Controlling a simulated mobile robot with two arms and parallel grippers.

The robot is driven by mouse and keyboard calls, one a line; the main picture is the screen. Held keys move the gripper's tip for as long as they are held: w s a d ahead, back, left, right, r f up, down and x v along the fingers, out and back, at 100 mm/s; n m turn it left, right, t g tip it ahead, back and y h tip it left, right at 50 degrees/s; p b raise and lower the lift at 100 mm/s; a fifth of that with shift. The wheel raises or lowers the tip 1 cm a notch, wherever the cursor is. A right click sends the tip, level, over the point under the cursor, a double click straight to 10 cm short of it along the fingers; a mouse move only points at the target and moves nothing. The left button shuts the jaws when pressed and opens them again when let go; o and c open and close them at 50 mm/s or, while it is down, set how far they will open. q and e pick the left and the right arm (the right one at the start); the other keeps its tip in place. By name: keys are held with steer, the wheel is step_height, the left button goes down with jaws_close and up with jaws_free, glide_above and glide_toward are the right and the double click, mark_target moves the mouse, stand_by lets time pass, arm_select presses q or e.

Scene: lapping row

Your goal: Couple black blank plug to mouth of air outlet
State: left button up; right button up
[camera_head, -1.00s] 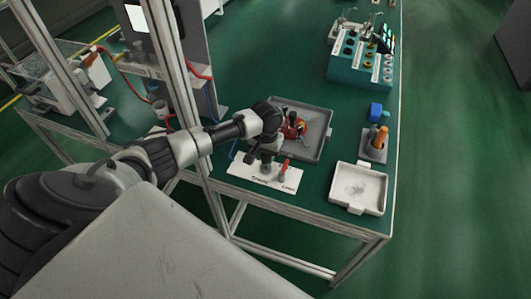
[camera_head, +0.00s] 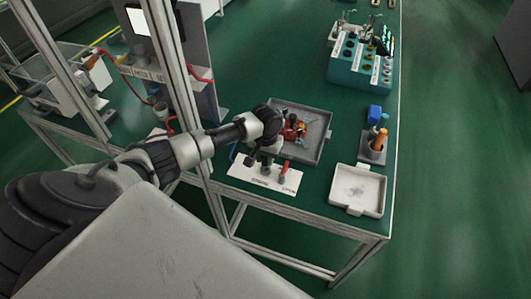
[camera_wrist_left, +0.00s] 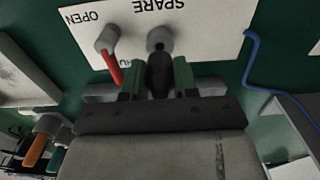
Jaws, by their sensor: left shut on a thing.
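My left gripper (camera_head: 258,160) is over the white labelled plate (camera_head: 240,171) at the table's near edge. In the left wrist view the gripper (camera_wrist_left: 158,80) is shut on the black blank plug (camera_wrist_left: 159,76), held between its green finger pads. The grey air outlet (camera_wrist_left: 160,43) with a dark round mouth is directly ahead of the plug's tip. The tip looks very close to the mouth; I cannot tell whether they touch. Beside the outlet is a grey valve (camera_wrist_left: 107,39) with a red lever (camera_wrist_left: 114,68). My right gripper is not in view.
A grey tray (camera_head: 322,135) with red and other small parts lies behind the plate. A white tray (camera_head: 345,203), a grey stand with orange-handled tools (camera_head: 372,152) and a blue block (camera_head: 374,113) are to the right. A blue hose (camera_wrist_left: 252,62) runs beside the plate. A metal post stands left.

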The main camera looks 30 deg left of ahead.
arm_select(q)
steer(key=shift+f+b, duration=0.85)
steer(key=shift+f, duration=0.6)
steer(key=o, duration=1)
step_height(320, 180, up, 11)
steer(key=shift+f, duration=0.1)
stand_by(0.4)
